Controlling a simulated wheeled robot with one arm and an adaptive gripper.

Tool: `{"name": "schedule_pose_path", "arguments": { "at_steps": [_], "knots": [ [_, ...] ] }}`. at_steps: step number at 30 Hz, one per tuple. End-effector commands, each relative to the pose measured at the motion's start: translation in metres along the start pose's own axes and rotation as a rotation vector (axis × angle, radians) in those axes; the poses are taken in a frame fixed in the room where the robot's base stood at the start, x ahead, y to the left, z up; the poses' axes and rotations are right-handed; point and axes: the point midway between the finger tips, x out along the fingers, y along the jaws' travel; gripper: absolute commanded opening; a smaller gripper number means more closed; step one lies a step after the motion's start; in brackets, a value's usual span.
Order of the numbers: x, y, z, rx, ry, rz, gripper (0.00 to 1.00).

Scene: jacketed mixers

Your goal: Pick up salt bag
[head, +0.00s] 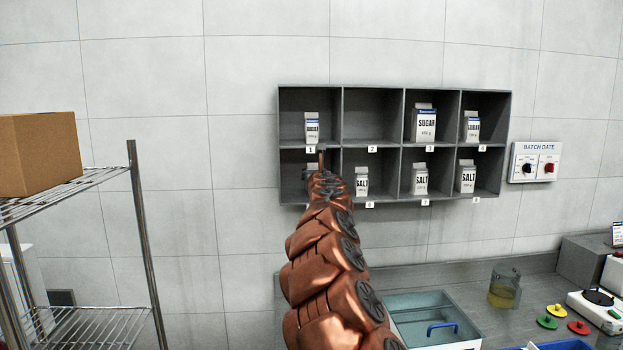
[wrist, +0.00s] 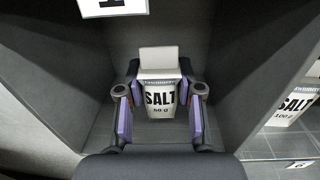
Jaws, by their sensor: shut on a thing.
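A white salt bag (wrist: 159,97) marked "SALT 50 g" stands upright in a lower cubby in the wrist view. My gripper (wrist: 160,98) reaches into that cubby with its two purple-padded fingers shut on the bag's sides. In the head view my gripper (head: 322,165) is at the lower left compartment of the wall shelf (head: 342,117), below the label "1". The same salt bag shows there only as a small part (head: 311,167), mostly hidden behind my arm.
Other salt bags stand in the lower row, one just right (head: 362,181). Sugar bags (head: 425,124) stand in the upper row. A compartment divider (wrist: 237,75) is close to my gripper's right. A wire rack with a cardboard box (head: 40,153) is at the left. Counter items lie below right.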

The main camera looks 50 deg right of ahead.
Motion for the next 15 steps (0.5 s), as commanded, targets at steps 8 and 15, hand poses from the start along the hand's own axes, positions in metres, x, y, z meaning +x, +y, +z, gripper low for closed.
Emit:
{"name": "schedule_pose_path", "arguments": {
  "at_steps": [8, 15],
  "knots": [
    [-0.033, -0.001, 0.002, -0.004, -0.004, -0.003, 0.01],
    [-0.066, -0.002, 0.006, -0.004, -0.004, -0.003, 0.01]
  ]
}}
